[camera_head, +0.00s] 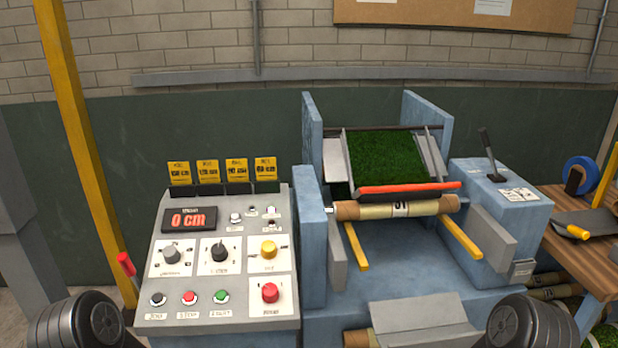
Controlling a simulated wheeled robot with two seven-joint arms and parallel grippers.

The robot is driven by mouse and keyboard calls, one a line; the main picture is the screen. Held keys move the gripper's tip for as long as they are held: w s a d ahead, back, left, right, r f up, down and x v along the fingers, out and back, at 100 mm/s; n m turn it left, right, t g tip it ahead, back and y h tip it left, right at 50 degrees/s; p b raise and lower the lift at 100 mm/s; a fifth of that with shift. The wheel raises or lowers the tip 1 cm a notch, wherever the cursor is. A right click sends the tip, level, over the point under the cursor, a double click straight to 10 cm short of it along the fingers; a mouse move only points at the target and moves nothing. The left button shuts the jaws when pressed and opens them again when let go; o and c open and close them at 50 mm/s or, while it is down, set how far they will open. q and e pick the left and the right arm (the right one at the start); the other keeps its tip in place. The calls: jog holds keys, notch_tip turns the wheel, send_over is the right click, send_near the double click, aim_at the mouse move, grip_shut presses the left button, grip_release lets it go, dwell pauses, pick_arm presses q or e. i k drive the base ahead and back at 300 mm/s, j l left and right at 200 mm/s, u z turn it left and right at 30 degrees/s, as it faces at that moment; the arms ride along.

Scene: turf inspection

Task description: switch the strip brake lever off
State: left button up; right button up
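A black lever (487,143) rises from the top of a blue housing (505,205) at the right of the machine. It tilts a little to the left, beside a small white label plate (517,194) whose text is too small to read. A second lever with a red grip (126,264) stands at the left edge of the control console (221,321). I cannot read which of the two is marked as the strip brake. Neither of my grippers is in view; only dark round parts of my arms show at the bottom corners.
The console carries knobs, buttons and a red display (189,219) reading 0 cm. Green turf (387,158) lies on the feed behind a red bar (410,188) and a roll (395,209). A yellow post (75,120) stands left; a wooden bench (575,250) stands right.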

aim_at(125, 261)
jog(key=k+j+u, duration=0.15)
jog(key=j+u, duration=0.55)
jog(key=k+j, duration=0.05)
jog(key=j, duration=0.05)
